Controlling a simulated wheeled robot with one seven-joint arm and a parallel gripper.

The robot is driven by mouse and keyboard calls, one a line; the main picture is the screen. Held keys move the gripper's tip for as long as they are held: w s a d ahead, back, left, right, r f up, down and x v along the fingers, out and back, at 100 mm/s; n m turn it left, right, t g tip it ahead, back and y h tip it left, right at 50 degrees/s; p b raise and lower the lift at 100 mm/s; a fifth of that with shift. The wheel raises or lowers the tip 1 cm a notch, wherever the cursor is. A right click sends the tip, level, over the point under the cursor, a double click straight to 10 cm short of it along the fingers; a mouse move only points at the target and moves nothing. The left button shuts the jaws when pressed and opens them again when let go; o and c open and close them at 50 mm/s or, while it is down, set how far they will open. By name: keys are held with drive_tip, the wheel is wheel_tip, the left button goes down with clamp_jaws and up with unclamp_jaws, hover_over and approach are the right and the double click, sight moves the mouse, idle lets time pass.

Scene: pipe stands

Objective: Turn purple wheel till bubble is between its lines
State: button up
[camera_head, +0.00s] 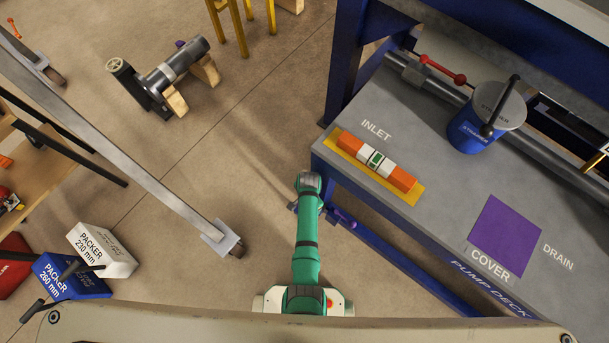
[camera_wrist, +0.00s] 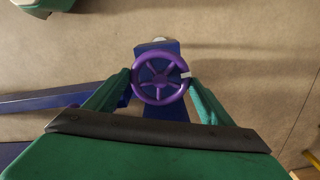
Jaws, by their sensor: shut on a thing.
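The purple wheel (camera_wrist: 149,92) is a spoked handwheel with one pale mark on its right rim, in the middle of the wrist view. My gripper (camera_wrist: 160,84) is shut on it, with one green finger at each side of the rim. In the head view my gripper is hidden under my green arm, and a bit of purple (camera_head: 344,217) shows beside the arm under the deck corner. The orange level (camera_head: 345,144) lies on a yellow strip on the deck. Its green vial (camera_head: 376,159) is in the middle; the bubble is too small to place.
The grey pump deck (camera_head: 440,165) carries a blue strainer pot (camera_head: 468,133), a red-handled pipe and a purple cover square (camera_head: 504,238). White (camera_head: 103,252) and blue (camera_head: 72,277) packer boxes sit at lower left. A pipe with a valve lies on wooden blocks (camera_head: 176,103). Floor between is clear.

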drive_tip(key=o, duration=1)
drive_tip(key=shift+r, duration=0.1)
drive_tip(key=shift+r, duration=2.95)
wheel_tip(320, 180, up, 11)
drive_tip(key=shift+f, duration=0.1)
